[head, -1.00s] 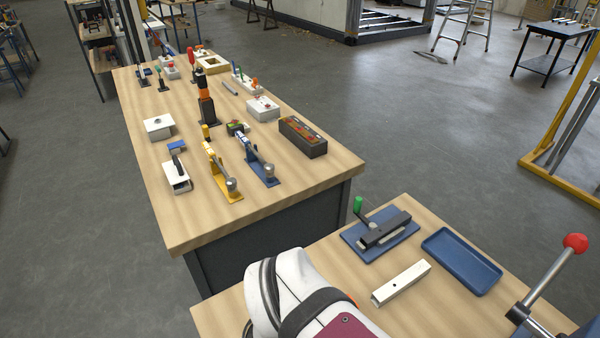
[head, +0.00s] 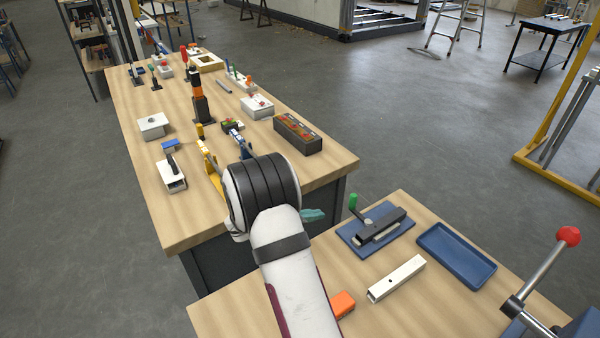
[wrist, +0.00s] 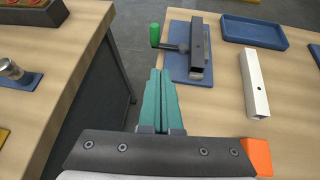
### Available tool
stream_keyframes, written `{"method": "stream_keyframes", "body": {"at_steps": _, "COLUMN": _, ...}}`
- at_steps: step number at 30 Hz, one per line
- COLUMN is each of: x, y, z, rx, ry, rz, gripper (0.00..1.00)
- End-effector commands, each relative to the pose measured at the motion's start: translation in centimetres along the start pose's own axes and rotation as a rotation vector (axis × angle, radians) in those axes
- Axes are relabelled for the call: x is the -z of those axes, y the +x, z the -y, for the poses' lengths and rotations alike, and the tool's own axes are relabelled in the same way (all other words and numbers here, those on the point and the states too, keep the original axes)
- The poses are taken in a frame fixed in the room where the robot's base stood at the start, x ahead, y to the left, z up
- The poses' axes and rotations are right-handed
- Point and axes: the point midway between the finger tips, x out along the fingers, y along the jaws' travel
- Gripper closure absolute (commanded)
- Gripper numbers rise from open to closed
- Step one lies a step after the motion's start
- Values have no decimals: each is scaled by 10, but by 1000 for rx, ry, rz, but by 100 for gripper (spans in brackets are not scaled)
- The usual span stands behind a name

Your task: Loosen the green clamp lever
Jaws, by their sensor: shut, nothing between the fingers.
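The green clamp lever (head: 353,201) stands upright at the left end of a dark clamp bar (head: 381,224) on a blue base plate (head: 348,238), on the near bench. In the wrist view the green lever (wrist: 155,35) is ahead of the fingertips and slightly left, with the dark clamp (wrist: 198,45) to its right. My gripper (wrist: 160,72) has teal fingers that are shut together and empty. The fingers also show in the head view (head: 314,215), left of the lever and apart from it, near the gap between the benches.
A white square tube (head: 396,278) and a blue tray (head: 457,254) lie right of the clamp. A red-knobbed handle (head: 568,237) rises at far right. An orange block (head: 342,304) is near my arm. The left bench (head: 150,205) holds yellow and blue toggle clamps.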

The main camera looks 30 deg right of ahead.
Motion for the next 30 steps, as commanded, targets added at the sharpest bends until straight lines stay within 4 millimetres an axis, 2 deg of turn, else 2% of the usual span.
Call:
{"method": "stream_keyframes", "body": {"at_steps": 2, "x": 7, "y": 10, "z": -7, "rx": -23, "ry": -67, "rz": 11, "gripper": 100}}
{"method": "stream_keyframes", "body": {"at_steps": 7, "x": 7, "y": 33, "z": -8, "rx": -26, "ry": -78, "rz": 15, "gripper": 100}}
{"method": "stream_keyframes", "body": {"at_steps": 18, "x": 6, "y": 113, "z": -9, "rx": -24, "ry": -74, "rz": 14, "gripper": 100}}
{"method": "stream_keyframes", "body": {"at_steps": 24, "x": -10, "y": 137, "z": -12, "rx": -26, "ry": -73, "rz": 14, "gripper": 100}}
{"method": "stream_keyframes", "body": {"at_steps": 30, "x": -14, "y": 143, "z": -13, "rx": -27, "ry": -74, "rz": 14, "gripper": 100}}
